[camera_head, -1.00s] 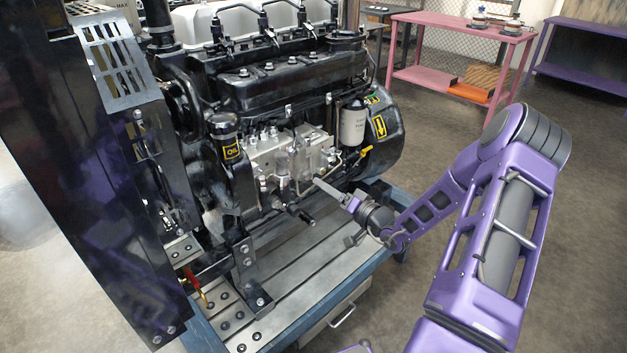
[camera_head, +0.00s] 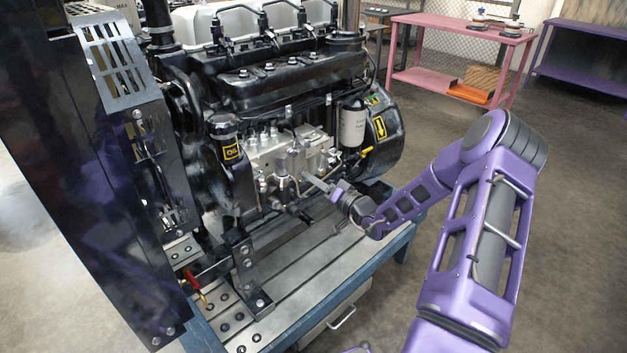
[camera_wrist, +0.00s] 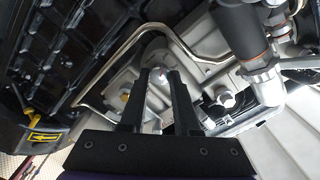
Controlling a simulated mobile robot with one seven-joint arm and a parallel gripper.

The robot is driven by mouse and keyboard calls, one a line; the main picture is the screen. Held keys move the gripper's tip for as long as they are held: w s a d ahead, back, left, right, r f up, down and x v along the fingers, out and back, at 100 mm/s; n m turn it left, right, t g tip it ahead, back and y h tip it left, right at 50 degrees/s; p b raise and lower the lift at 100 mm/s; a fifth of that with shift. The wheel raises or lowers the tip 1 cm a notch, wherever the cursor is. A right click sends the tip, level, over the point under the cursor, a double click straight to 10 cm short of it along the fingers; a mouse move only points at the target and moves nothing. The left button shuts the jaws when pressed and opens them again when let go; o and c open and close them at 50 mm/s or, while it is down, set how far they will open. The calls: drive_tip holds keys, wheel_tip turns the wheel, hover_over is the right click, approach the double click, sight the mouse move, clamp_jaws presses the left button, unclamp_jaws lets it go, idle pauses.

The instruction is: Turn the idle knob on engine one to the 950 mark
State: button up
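The black diesel engine (camera_head: 270,90) stands on a slotted metal bench in the head view. A silver fuel pump block (camera_head: 290,155) is on its near side. My gripper (camera_head: 306,178) reaches in from the right, its tips close to the pump's lower right. In the wrist view, the two black fingers of my gripper (camera_wrist: 158,78) stand apart. A rounded silver part (camera_wrist: 157,73) shows in the gap at their tips; I cannot tell whether they touch it. I cannot pick out the idle knob or a 950 mark for sure.
A bent metal pipe (camera_wrist: 178,38) runs close around the fingertips, and a thick dark hose (camera_wrist: 240,30) is to their right. A white filter (camera_head: 353,125) is above my gripper. A pink table (camera_head: 460,55) stands behind.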

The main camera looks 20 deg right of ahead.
clamp_jaws()
drive_tip(key=shift+a+f+m+p, duration=0.1)
drive_tip(key=shift+m+p, duration=4.7)
drive_tip(key=shift+m, duration=13)
